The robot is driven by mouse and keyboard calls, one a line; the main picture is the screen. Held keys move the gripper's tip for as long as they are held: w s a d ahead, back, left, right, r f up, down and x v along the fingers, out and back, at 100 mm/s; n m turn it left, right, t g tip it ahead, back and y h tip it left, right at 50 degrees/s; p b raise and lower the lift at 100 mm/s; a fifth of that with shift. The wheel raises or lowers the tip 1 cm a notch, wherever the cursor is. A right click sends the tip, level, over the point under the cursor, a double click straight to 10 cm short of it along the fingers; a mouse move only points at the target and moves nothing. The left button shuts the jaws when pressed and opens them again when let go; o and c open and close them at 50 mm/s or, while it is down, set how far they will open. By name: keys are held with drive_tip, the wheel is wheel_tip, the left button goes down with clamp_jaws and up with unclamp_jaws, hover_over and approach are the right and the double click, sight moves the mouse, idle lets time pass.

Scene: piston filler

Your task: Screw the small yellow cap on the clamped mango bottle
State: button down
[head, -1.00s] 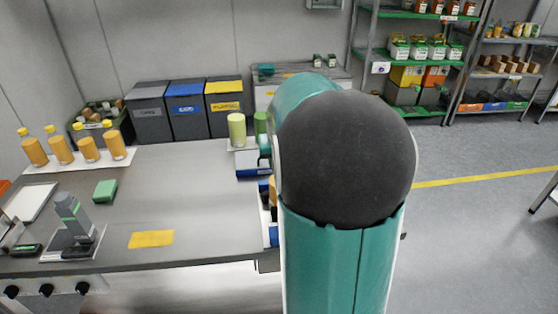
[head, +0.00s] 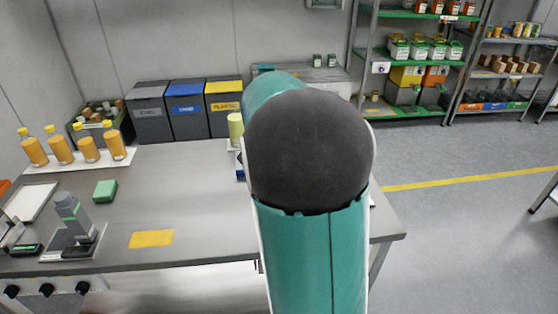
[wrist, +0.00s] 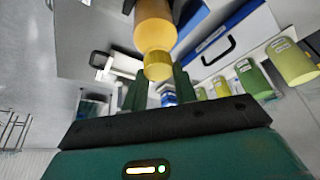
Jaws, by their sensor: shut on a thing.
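In the wrist view the orange mango bottle (wrist: 154,24) reaches down from the top edge, its neck end toward my gripper. The small yellow cap (wrist: 158,66) sits at that end, between the fingertips of my gripper (wrist: 159,73), which is shut on it. The cap lines up with the bottle and appears to meet its neck; whether the threads are engaged cannot be told. The clamp around the bottle is not clear here. In the head view my arm hides the gripper, cap and clamped bottle.
Several capped orange bottles (head: 60,150) stand on a white mat at the table's left. A grey device (head: 72,215), green block (head: 105,190) and yellow mat (head: 151,239) lie nearer. Green and yellow-green jars (wrist: 255,79) stand to the right in the wrist view. The table's middle is clear.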

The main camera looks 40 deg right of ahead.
drive_tip(key=m+g, duration=0.1)
drive_tip(key=m, duration=0.1)
drive_tip(key=shift+m, duration=0.4)
drive_tip(key=c, duration=1)
unclamp_jaws()
drive_tip(key=shift+c, duration=0.2)
drive_tip(key=n+t, duration=0.1)
drive_tip(key=n, duration=0.1)
drive_tip(key=shift+s+n, duration=0.1)
drive_tip(key=shift+n, duration=0.3)
drive_tip(key=n+t, duration=0.1)
drive_tip(key=n, duration=0.3)
drive_tip(key=shift+n+t+y, duration=0.3)
drive_tip(key=shift+t, duration=0.1)
drive_tip(key=n+t+y, duration=0.1)
drive_tip(key=n, duration=0.3)
drive_tip(key=shift+n+t+y, duration=0.3)
drive_tip(key=shift+n+y, duration=0.4)
drive_tip(key=shift+n, duration=1)
